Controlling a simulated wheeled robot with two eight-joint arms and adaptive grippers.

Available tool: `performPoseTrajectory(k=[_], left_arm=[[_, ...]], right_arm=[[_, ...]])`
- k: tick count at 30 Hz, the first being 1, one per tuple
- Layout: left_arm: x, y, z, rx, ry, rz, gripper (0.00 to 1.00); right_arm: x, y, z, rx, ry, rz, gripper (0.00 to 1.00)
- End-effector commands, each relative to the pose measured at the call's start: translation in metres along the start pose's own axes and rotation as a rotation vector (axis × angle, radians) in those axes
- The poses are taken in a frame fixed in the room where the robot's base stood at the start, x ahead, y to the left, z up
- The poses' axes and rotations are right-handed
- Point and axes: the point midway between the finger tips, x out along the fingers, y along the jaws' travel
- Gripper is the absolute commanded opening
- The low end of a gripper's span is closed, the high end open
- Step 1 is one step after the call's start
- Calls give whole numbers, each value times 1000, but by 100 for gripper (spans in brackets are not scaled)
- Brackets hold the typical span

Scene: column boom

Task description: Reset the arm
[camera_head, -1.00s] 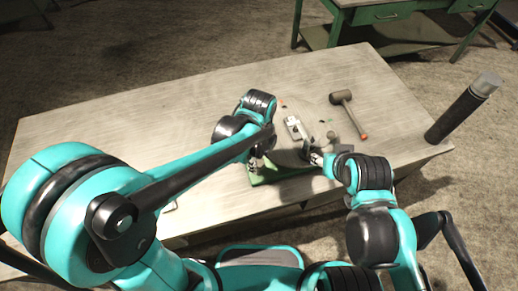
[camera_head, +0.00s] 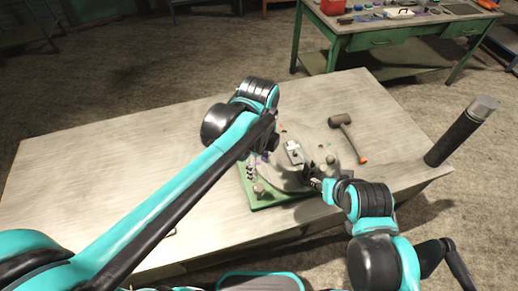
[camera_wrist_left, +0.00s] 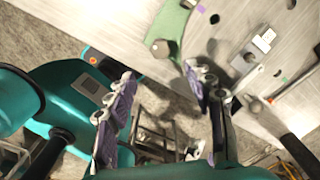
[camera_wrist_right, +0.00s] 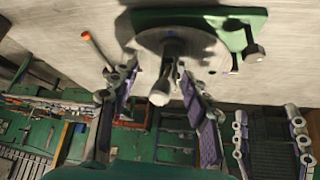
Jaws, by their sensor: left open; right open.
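My left arm crosses the head view, with its gripper (camera_head: 256,166) over the left part of a green-based fixture (camera_head: 268,203). In the left wrist view its two purple-padded fingers are spread, with nothing held between them (camera_wrist_left: 163,95). My right gripper (camera_head: 312,180) is at the front right of the fixture's grey round plate (camera_head: 290,172). In the right wrist view its fingers are apart (camera_wrist_right: 157,95), with a round-ended knob (camera_wrist_right: 160,92) of the fixture showing between them. Whether they touch it I cannot tell. My left gripper's fingers also show at the lower right there.
A pale wooden table (camera_head: 100,150) carries the fixture, with bare room at the left. A mallet (camera_head: 346,137) lies to the right of it. A black cylinder (camera_head: 462,130) stands at the right end. A green workbench (camera_head: 385,38) with a red box (camera_head: 332,6) is behind.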

Motion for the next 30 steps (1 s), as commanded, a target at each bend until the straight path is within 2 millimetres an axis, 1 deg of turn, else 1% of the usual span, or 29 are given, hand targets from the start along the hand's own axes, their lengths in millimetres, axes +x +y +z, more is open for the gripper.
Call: performPoseTrajectory(k=[7,9,11,14,15,17,18,21,24,27,30], left_arm=[[0,1,1,-12,0,-4,53],[1,5,7,-71,-1,-21,53],[3,12,16,-178,-1,-53,53],[8,31,39,-470,10,-143,53],[12,40,50,-616,22,-188,53],[18,55,65,-847,48,-261,53],[22,65,75,-1000,72,-311,53],[34,87,96,-1356,149,-427,53],[44,105,112,-1641,236,-523,53],[51,116,122,-1836,314,-590,53],[55,123,127,-1944,364,-626,53]], right_arm=[[0,0,0,0,0,0,47],[2,0,1,0,0,0,47],[4,0,3,0,0,0,47],[11,0,8,0,0,0,47],[14,0,10,0,0,0,47],[18,0,13,0,0,0,47],[21,0,15,0,0,0,47],[27,0,20,0,0,0,47],[32,0,23,0,0,0,47],[34,0,25,0,0,0,47],[36,0,25,0,0,0,47]])
